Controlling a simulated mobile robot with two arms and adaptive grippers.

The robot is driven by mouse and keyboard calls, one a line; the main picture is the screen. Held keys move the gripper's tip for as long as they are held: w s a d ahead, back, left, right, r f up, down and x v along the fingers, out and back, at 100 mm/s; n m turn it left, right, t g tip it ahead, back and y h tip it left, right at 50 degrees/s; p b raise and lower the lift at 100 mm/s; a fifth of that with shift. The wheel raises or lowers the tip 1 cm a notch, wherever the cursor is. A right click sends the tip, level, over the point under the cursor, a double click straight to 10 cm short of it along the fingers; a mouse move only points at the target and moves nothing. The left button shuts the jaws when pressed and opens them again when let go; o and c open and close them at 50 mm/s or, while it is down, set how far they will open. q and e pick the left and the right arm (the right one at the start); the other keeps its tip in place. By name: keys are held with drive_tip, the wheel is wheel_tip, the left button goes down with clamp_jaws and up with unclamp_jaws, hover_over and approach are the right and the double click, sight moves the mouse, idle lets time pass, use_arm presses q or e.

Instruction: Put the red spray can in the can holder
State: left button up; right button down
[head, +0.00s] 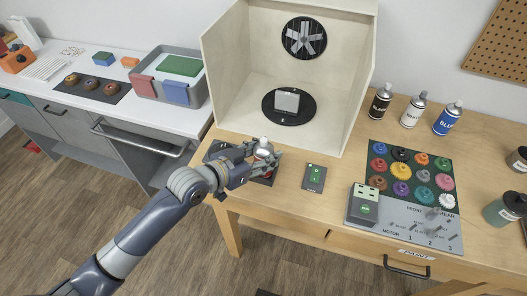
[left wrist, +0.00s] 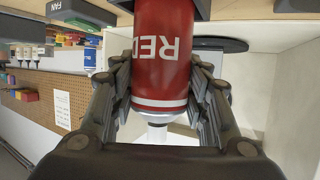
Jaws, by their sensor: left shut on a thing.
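The red spray can (left wrist: 165,60) is between the fingers of my left gripper (head: 268,160). The gripper is shut on it at the front left of the wooden table, before the open booth. In the left wrist view its "RED" lettering is upside down and its pale top points to the bottom of the picture. In the head view my fingers hide most of the can. My right gripper is not in view.
A pale booth (head: 232,70) with a fan and turntable stands behind. A green-buttoned switch box (head: 314,178) sits right of my gripper. Black (head: 380,101), white (head: 413,110) and blue (head: 448,119) cans stand farther right, behind a board of paint pots (head: 410,178).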

use_arm(q)
drive_tip(key=shift+f, duration=0.2)
drive_tip(key=o, duration=1.2)
drive_tip(key=shift+f, duration=0.1)
drive_tip(key=shift+c, duration=0.2)
drive_tip(key=b+v, duration=0.2)
drive_tip(key=v, duration=1)
